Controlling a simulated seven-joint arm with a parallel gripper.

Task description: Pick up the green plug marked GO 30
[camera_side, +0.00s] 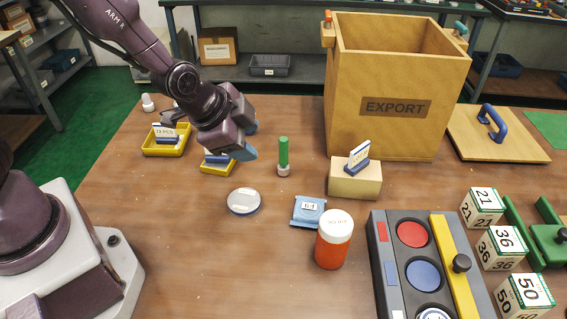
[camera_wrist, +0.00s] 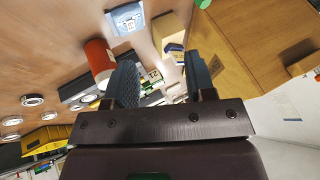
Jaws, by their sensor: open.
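A green plug (camera_side: 284,152) stands upright on the table in the side view, with a pale lower end; no marking on it can be read. A green piece (camera_wrist: 203,3) at the top edge of the wrist view may be the same plug, mostly cut off. My gripper (camera_side: 248,140) is open and empty, raised above the table to the left of the plug and apart from it. In the wrist view its two fingers (camera_wrist: 162,82) are spread wide with nothing held between them.
The wooden EXPORT box (camera_side: 395,75) stands behind and right of the plug. A wooden block with a card (camera_side: 352,185), a blue packet (camera_side: 308,211), an orange jar (camera_side: 333,248) and a round disc (camera_side: 244,200) lie around it. Yellow trays (camera_side: 154,151) stand to the left.

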